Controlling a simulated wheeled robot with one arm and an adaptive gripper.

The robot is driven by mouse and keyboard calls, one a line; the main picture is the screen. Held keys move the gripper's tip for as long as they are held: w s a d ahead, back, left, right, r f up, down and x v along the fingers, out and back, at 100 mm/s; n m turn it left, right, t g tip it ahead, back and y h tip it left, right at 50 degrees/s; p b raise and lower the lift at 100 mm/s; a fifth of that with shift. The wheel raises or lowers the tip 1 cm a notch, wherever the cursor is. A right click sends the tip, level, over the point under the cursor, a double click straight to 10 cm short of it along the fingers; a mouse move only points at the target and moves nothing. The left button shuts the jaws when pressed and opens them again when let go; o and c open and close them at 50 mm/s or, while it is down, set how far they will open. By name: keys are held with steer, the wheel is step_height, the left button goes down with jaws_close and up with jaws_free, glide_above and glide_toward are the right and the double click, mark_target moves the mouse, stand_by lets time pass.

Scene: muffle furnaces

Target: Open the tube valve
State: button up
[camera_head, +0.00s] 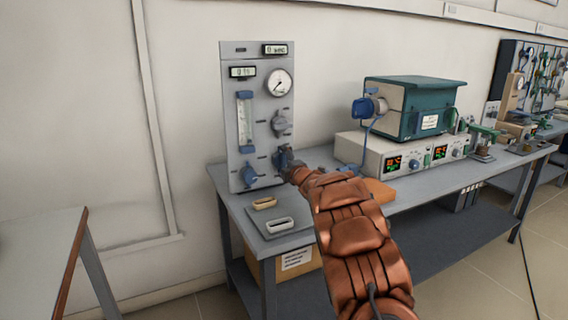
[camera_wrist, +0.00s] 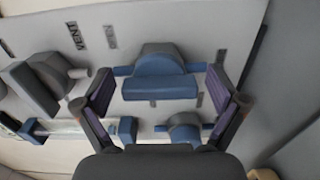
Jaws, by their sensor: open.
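A grey gas panel (camera_head: 236,105) stands upright at the back left of the bench. It carries a grey selector knob (camera_head: 281,122), a lower-left blue valve (camera_head: 248,176) and a lower-right blue valve, partly hidden by my gripper (camera_head: 288,164) in the head view. In the wrist view my gripper (camera_wrist: 160,80) is open, with one finger on each side of that lower-right blue valve (camera_wrist: 160,88). Contact cannot be told. The grey knob (camera_wrist: 48,82) is at left, near a "VENT" label, and the other blue valve (camera_wrist: 185,130) is below. No label reading "tube" is legible.
The panel also has a flow tube (camera_head: 245,120) and a round gauge (camera_head: 279,82). A teal furnace (camera_head: 412,105) on a white control unit (camera_head: 385,155) stands to the right on the bench (camera_head: 450,183). Grey and beige handles lie on a plate (camera_head: 273,228) in front.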

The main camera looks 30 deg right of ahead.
steer(key=shift+s, duration=0.1)
steer(key=s+a, duration=0.1)
steer(key=s, duration=1)
steer(key=shift+s, duration=0.4)
stand_by(0.6)
